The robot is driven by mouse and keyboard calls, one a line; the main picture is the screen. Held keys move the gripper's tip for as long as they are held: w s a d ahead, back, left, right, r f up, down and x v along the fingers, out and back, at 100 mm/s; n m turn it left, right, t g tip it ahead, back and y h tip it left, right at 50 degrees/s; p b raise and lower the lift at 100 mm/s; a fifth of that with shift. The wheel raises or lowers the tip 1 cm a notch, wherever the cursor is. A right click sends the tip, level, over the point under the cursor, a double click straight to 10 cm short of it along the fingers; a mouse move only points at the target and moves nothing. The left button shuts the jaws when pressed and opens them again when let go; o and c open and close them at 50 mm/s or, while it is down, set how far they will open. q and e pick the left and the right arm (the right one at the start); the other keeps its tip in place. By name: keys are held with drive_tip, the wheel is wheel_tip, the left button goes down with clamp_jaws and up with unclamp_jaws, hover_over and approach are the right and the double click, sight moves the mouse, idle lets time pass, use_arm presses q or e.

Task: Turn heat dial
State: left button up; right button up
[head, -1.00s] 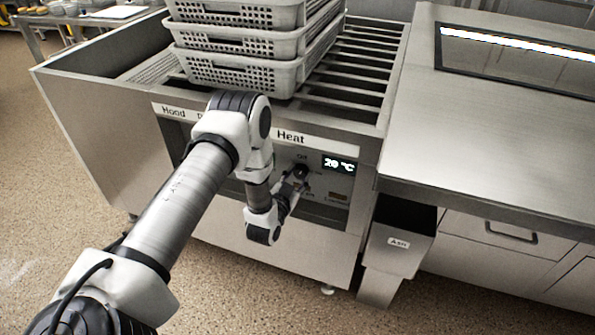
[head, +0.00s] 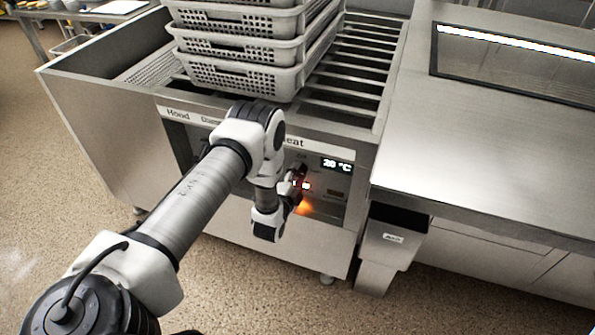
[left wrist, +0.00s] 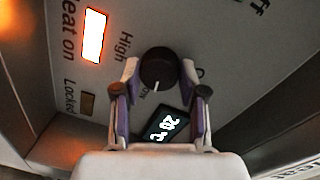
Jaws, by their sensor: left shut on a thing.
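The heat dial (left wrist: 158,68) is a round black knob with a white mark, seen in the left wrist view. The mark points down toward my palm. My left gripper (left wrist: 158,80) is shut on the dial, one finger on each side. In the head view my left gripper (head: 296,184) is at the front panel below the Heat label (head: 293,143) and mostly hides the dial. The "Heat on" lamp (left wrist: 94,36) glows orange. The "Locked" lamp (left wrist: 88,105) is dark. My right gripper is not in view.
Stacked grey perforated baskets (head: 240,77) stand on the roller bars (head: 349,79) above the panel. A steel counter (head: 470,140) is on the right, with a labelled bin (head: 393,240) below its left end. The floor (head: 70,190) at left is clear.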

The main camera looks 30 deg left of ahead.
use_arm(q)
drive_tip(key=shift+r+m+p, duration=0.1)
drive_tip(key=shift+m+p, duration=0.25)
drive_tip(key=shift+m, duration=0.55)
drive_tip(key=o, duration=1.1)
drive_tip(key=shift+o, duration=0.2)
drive_tip(key=v, duration=1.2)
drive_tip(key=shift+w, duration=0.1)
